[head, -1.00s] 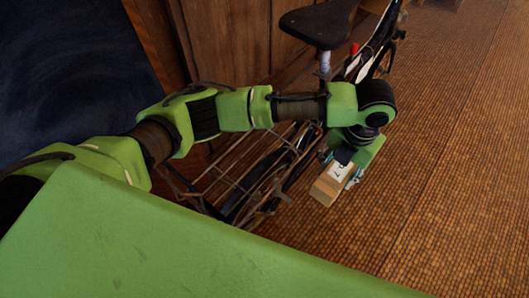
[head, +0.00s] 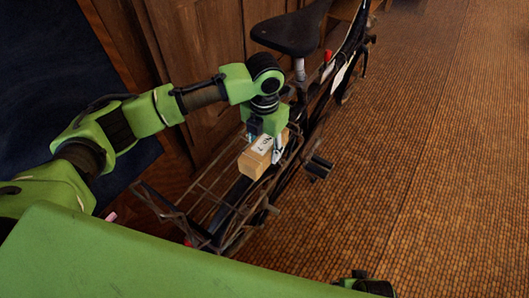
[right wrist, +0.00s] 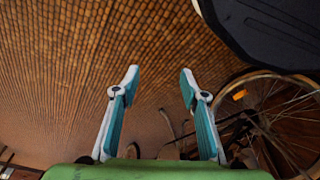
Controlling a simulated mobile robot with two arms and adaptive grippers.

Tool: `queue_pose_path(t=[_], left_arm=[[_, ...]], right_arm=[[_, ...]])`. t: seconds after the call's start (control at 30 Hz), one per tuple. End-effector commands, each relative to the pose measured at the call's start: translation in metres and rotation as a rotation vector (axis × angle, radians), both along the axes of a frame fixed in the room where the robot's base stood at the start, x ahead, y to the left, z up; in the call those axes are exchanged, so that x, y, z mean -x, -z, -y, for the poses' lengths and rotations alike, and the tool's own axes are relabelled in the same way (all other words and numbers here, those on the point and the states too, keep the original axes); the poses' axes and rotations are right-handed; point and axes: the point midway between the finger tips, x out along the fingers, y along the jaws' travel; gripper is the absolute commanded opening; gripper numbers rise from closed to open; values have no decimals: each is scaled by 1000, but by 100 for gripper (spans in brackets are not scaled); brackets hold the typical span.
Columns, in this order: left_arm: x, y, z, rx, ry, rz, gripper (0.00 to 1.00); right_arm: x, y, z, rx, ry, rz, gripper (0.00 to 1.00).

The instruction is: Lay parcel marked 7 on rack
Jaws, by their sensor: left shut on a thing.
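The parcel (head: 253,164) is a small brown box with a white label reading "No 7". My left gripper (head: 265,148) is shut on it from above, with a finger on each side. The rack (head: 205,197) is a thin metal wire frame on the parked bicycle, low at the left of the head view. The parcel shows over the rack's end nearer the saddle; I cannot tell whether it touches the rack. My right gripper (right wrist: 159,78) is open and empty in the right wrist view, its two teal and white fingers apart above the tiled floor.
The bicycle's black saddle (head: 290,32) stands just beyond my left gripper, and a pedal (head: 318,167) juts out to the right. A wooden panelled wall (head: 210,50) is close behind the bicycle. The brown tiled floor (head: 430,150) at right is clear.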

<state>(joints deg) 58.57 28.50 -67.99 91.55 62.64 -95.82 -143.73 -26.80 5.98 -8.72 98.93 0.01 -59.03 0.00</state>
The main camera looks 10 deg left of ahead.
Motion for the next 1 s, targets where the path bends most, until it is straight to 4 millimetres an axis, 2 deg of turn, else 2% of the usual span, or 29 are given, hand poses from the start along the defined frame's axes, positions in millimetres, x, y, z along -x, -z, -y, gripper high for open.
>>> queue_pose_path(t=[0.03,0.17,0.53,0.57,0.6,0.63,1.0], left_arm=[[0,9,0,1,0,-1,2],[0,19,0,1,1,2,2],[0,22,1,-1,0,1,2],[1,23,0,-1,0,-1,44],[0,23,0,-1,1,-1,54],[0,23,0,-1,1,-1,58],[0,20,0,-1,0,1,58]], right_arm=[[-4,-5,0,-1,1,7,40],[-6,-14,-1,-1,1,10,40],[-5,-14,-1,-1,1,8,40],[-5,-13,-1,-1,1,7,40],[-5,-13,-1,-1,1,7,40],[-5,-13,-1,-1,1,7,40],[-5,-12,-1,0,1,6,40]])
